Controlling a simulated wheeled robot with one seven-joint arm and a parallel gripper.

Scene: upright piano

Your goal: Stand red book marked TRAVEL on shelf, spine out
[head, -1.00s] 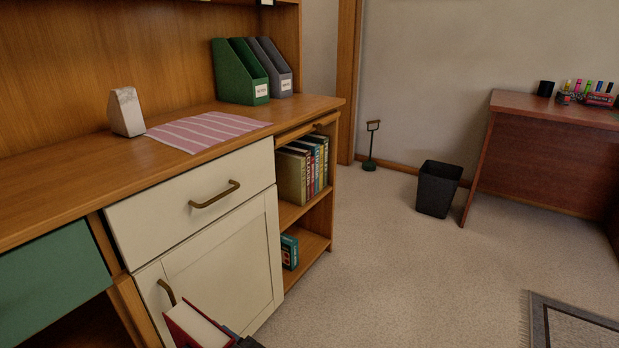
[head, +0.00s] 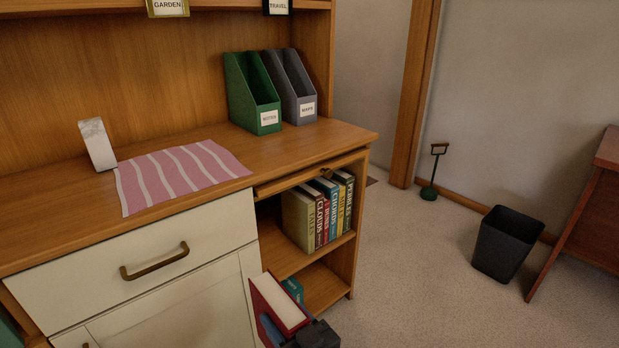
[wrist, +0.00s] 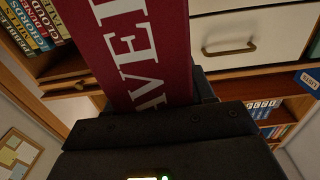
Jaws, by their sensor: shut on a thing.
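The red book (head: 272,300) is in my gripper (head: 292,333), low in the head view, in front of the open shelves. Its pale page block faces up. In the wrist view the red book (wrist: 150,45) shows large white letters, part of TRAVEL, and my gripper (wrist: 155,106) is shut on it. A black-framed TRAVEL label (head: 278,6) hangs on the upper shelf edge (head: 220,6) above the desk. The top of that shelf is out of view. Below the desktop, an open shelf (head: 290,258) holds a row of upright books (head: 322,212), spines out.
A GARDEN label (head: 168,7) hangs left of the TRAVEL one. Green (head: 252,95) and grey (head: 293,88) file holders, a striped cloth (head: 180,175) and a whitish block (head: 97,145) stand or lie on the desktop. A teal book (head: 293,289) is on the lower shelf. A black bin (head: 506,245) stands right.

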